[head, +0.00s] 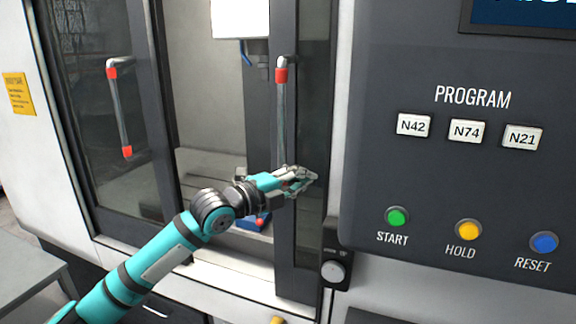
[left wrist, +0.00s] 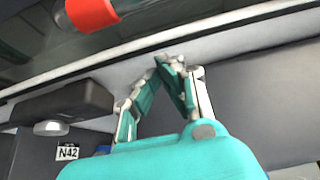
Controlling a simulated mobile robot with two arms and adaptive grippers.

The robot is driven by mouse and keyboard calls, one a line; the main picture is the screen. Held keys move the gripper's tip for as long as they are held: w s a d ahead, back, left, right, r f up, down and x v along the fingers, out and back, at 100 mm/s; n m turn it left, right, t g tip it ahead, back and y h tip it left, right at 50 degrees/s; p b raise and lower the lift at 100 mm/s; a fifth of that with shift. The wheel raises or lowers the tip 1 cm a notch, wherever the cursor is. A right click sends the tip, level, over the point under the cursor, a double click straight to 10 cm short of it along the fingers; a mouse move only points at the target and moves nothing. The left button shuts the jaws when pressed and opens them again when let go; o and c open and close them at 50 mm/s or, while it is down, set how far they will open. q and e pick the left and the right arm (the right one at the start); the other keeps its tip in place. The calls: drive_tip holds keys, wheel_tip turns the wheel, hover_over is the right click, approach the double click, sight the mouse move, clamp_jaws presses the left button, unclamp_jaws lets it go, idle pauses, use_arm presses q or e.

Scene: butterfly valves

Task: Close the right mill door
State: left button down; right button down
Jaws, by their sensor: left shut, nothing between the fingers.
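The right mill door (head: 312,130) is a narrow dark-framed panel at the right of the machine opening, with a wide gap between it and the left door. Its upright handle (head: 282,110) is a clear bar with red ends. My left gripper (head: 312,178) is shut and empty at the lower part of this handle, and it hides the handle's lower end. I cannot tell whether it touches the handle. In the left wrist view the gripper's fingertips (left wrist: 168,62) come together, and a red handle end (left wrist: 90,12) shows at the upper left. My right gripper is out of view.
The left door (head: 100,110) has a similar handle (head: 119,110). A control panel (head: 450,180) with program keys and START, HOLD and RESET buttons stands close at the right. A round knob (head: 333,271) sits below the gripper. The machine's interior shows between the doors.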

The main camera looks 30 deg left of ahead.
use_arm(q)
drive_tip(key=a+p, duration=0.1)
drive_tip(key=a, duration=0.3)
drive_tip(key=shift+d, duration=0.15)
